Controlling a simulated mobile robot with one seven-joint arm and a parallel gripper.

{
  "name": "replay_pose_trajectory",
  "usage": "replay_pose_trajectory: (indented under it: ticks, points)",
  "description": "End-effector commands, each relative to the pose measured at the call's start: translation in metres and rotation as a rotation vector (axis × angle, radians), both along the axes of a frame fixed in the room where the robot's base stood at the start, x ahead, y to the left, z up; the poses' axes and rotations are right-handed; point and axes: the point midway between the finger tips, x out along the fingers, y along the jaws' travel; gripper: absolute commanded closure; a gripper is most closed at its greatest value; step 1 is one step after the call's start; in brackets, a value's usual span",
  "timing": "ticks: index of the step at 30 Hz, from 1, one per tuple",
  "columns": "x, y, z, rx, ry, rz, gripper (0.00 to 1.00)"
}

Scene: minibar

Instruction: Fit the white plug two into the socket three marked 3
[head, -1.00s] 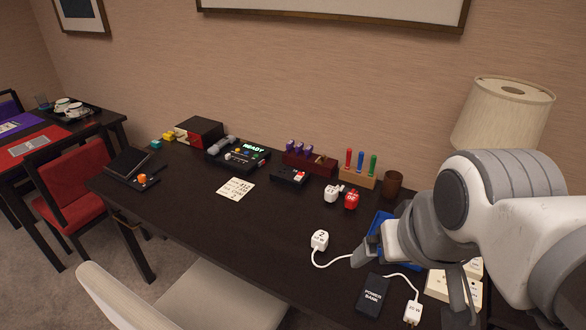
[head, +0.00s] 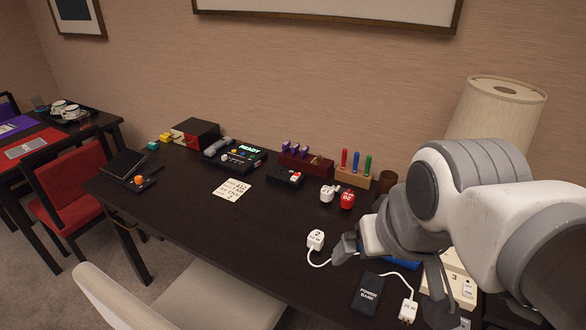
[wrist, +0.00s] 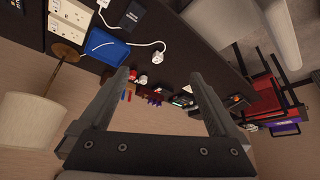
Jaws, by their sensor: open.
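The white plug two (head: 316,239), marked 2, stands on the dark desk with a white cord; in the wrist view it shows as a small white block (wrist: 158,55). My gripper (head: 391,268) is open and empty, its near finger just right of the plug and apart from it. In the wrist view, the open fingertips (wrist: 160,74) show with the desk beyond them. The cream socket block marked 3 (head: 463,286) is at the desk's right, partly hidden by my arm. Cream socket panels also show in the wrist view (wrist: 70,32).
A black power bank (head: 369,293) and another white plug (head: 407,310) lie near the front. A blue tray (wrist: 102,46) is partly behind my gripper. A white plug (head: 327,193) and a red one (head: 347,199) stand further back.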

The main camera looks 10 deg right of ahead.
Motion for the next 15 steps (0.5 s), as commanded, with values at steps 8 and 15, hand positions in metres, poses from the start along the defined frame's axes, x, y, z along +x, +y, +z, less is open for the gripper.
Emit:
replay_pose_trajectory:
  ticks: [8,15]
  points:
    - [0.047,0.000,0.009,-0.100,0.076,0.111,0.03]
    - [0.105,0.002,0.009,-0.192,0.161,0.255,0.03]
